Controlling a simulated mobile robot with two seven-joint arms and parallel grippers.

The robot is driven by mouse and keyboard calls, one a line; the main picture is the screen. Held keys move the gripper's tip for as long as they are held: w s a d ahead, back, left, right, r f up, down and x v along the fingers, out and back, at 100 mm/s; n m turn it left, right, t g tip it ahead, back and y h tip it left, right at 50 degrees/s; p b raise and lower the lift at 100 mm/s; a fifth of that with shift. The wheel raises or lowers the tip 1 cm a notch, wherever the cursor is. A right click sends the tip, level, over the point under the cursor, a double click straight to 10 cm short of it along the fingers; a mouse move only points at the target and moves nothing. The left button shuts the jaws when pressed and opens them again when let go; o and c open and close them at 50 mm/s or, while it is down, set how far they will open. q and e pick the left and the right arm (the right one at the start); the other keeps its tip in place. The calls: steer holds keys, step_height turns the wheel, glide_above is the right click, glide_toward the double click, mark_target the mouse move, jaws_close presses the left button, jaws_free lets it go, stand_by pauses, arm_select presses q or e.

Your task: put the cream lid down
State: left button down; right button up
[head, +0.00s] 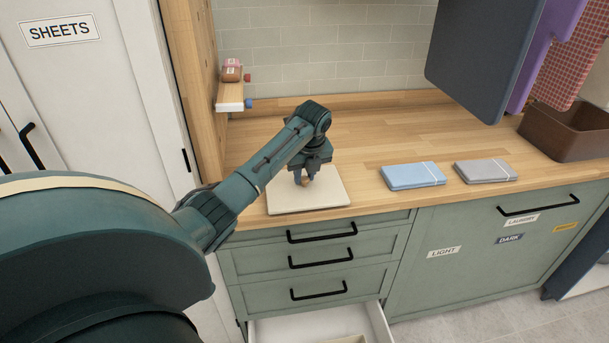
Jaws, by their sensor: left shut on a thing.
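The cream lid (325,192) is a flat, pale square lying on or just above the wooden counter, near its front edge. My left gripper (304,182) points down over the lid's middle and is shut on a small brown knob at its centre. The fingers partly hide the knob. I cannot tell whether the lid's underside touches the counter. My right gripper is not in view.
A blue folded towel (413,175) and a grey folded towel (486,170) lie to the right on the counter (385,130). A brown basket (567,130) stands at the far right. An open drawer (318,328) sticks out below. Hanging cloths are at the upper right.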

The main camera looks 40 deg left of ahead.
arm_select(q)
steer(key=shift+f, duration=0.4)
steer(key=c, duration=1.2)
jaws_free()
